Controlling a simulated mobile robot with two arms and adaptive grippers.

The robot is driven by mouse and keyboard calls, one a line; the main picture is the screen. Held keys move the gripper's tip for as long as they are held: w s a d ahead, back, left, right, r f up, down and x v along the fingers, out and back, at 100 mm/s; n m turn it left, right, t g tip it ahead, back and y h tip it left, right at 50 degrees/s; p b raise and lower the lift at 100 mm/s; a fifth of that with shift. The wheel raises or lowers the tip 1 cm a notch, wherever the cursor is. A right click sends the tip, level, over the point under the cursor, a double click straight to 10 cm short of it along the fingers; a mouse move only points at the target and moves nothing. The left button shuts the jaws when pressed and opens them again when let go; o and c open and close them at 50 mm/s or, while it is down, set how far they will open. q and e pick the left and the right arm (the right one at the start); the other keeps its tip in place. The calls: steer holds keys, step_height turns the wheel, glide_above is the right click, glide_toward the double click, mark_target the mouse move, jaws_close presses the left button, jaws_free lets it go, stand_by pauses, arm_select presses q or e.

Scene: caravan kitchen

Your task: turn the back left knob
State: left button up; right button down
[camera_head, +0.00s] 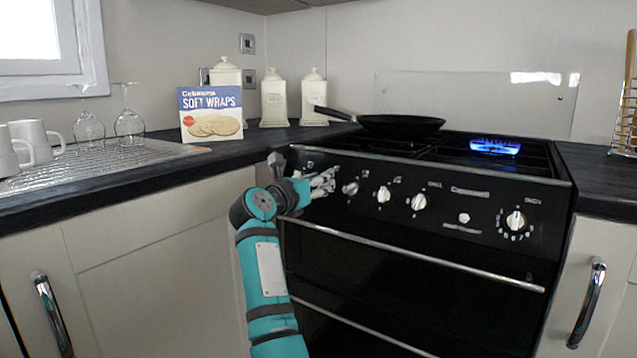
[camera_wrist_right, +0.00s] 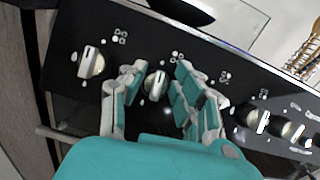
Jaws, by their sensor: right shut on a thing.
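A row of silver-white knobs runs along the black front panel (camera_head: 440,190) of the stove. My right gripper (camera_head: 324,182) comes in from below at the left end of this row and is shut around a knob. In the wrist view, my right gripper (camera_wrist_right: 157,76) has one finger on each side of that knob (camera_wrist_right: 155,84), the second from the left in this view. Another knob (camera_wrist_right: 92,62) stands free to its left. In the head view, the gripper hides the held knob; the nearest free knob (camera_head: 350,188) is just to its right. My left gripper is out of view.
A blue flame (camera_head: 495,146) burns at the right of the hob. A black frying pan (camera_head: 400,124) sits at the back left, handle pointing left. A horizontal oven handle (camera_head: 420,255) crosses below the knobs. A box of wraps (camera_head: 210,113) stands on the left counter.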

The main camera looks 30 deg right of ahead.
steer(key=shift+m, duration=0.6)
steer(key=c, duration=1)
jaws_free()
steer(key=shift+o, duration=0.2)
steer(key=shift+a, duration=0.15)
steer(key=v, duration=0.7)
steer(key=shift+a, duration=0.2)
